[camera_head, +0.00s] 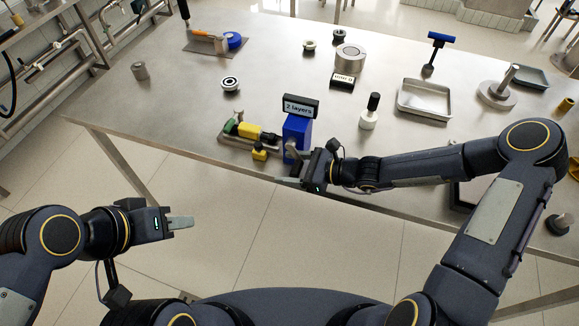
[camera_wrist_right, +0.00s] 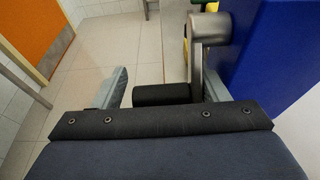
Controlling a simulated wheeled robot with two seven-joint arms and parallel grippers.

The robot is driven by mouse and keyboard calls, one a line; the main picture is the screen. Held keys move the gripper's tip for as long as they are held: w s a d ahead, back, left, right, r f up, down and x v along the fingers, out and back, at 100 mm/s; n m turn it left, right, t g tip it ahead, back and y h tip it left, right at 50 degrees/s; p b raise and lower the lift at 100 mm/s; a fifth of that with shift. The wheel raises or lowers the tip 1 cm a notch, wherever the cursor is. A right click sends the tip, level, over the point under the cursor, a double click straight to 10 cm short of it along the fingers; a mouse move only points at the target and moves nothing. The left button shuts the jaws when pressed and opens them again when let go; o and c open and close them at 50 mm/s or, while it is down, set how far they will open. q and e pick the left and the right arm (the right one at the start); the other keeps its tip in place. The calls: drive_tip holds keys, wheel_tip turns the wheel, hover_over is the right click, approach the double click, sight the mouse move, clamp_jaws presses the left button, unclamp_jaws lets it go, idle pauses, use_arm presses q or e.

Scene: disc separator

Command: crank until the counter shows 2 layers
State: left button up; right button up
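A blue crank unit (camera_head: 297,130) stands near the table's front edge. A dark plate (camera_head: 300,105) on top of it reads "2 layers". Its grey metal crank arm (camera_head: 291,151) is on the near side, beside my right gripper (camera_head: 290,181). In the right wrist view, the crank's black handle (camera_wrist_right: 163,95) lies between the two fingers of my right gripper (camera_wrist_right: 165,90). The fingers are apart, with a visible gap on the left side of the handle. My left gripper (camera_head: 181,222) is empty, in front of the table; its finger gap is hidden.
A green and yellow mechanism (camera_head: 249,131) adjoins the blue unit on the left. A white bottle with a black top (camera_head: 369,114) stands to the right. A metal tray (camera_head: 424,98) and a round-based post (camera_head: 498,90) are further right. The table's left front is clear.

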sight(300, 169)
drive_tip(key=v, duration=0.7)
drive_tip(key=shift+s+d+b, duration=0.1)
drive_tip(key=shift+d+b, duration=0.15)
drive_tip(key=shift+b, duration=0.1)
drive_tip(key=shift+s+r+n, duration=0.15)
drive_tip(key=shift+r+n, duration=0.1)
drive_tip(key=shift+n, duration=0.05)
drive_tip(key=s+d+r+n+h, duration=0.5)
drive_tip(key=s+d+r+n, duration=0.1)
drive_tip(key=s+n, duration=0.3)
drive_tip(key=s+d+r+n+t+h, duration=0.1)
drive_tip(key=s+d+r+n+h, duration=0.4)
drive_tip(key=s+d+n, duration=0.3)
drive_tip(key=s+r+n, duration=0.1)
drive_tip(key=s+n, duration=0.1)
drive_tip(key=s, duration=0.2)
drive_tip(key=shift+r, duration=0.4)
